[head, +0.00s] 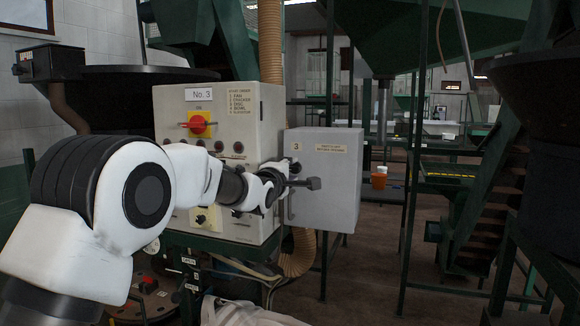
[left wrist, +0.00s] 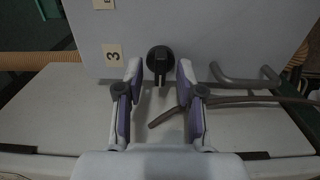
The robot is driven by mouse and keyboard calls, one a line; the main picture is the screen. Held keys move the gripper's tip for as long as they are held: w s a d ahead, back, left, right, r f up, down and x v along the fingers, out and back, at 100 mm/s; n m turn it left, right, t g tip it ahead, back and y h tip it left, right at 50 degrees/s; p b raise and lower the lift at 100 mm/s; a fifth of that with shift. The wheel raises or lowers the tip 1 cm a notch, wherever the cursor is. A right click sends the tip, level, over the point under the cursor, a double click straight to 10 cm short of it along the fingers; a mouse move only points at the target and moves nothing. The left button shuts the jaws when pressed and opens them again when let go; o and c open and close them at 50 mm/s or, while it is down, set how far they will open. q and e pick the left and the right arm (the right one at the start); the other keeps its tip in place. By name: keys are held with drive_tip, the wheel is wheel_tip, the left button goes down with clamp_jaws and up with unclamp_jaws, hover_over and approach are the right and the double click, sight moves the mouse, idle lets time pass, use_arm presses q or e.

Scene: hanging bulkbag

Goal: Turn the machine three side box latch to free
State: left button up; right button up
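The side box (head: 336,190) is a grey box marked 3, fixed at the right of the No. 3 control panel. In the left wrist view its latch (left wrist: 160,58) is a black round knob with a grip bar pointing down the picture, beside the box's 3 label (left wrist: 113,54). My left gripper (left wrist: 159,72) is open, its fingertips on either side of the latch with gaps showing. In the head view the left gripper (head: 293,181) is at the box front and largely covers the latch. My right gripper is not in view.
The control panel (head: 243,120) carries a red and yellow switch (head: 198,124) close to my left arm. A grey handle (left wrist: 245,82) sticks out of the box beside the latch. A ribbed hose (head: 298,254) hangs below. Green posts and machinery stand to the right.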

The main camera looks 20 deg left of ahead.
use_arm(q)
drive_tip(key=shift+d, duration=0.1)
clamp_jaws()
drive_tip(key=shift+m, duration=0.5)
drive_tip(key=m+b, duration=0.1)
drive_tip(key=m, duration=0.2)
drive_tip(key=shift+f+m, duration=0.15)
drive_tip(key=shift+m, duration=0.25)
drive_tip(key=m+b, duration=0.1)
drive_tip(key=m, duration=0.3)
drive_tip(key=shift+m, duration=0.3)
drive_tip(key=m+b, duration=0.1)
drive_tip(key=m, duration=0.3)
drive_tip(key=m+b, duration=0.1)
drive_tip(key=m, duration=0.3)
drive_tip(key=shift+b, duration=0.35)
drive_tip(key=shift+m, duration=0.4)
unclamp_jaws()
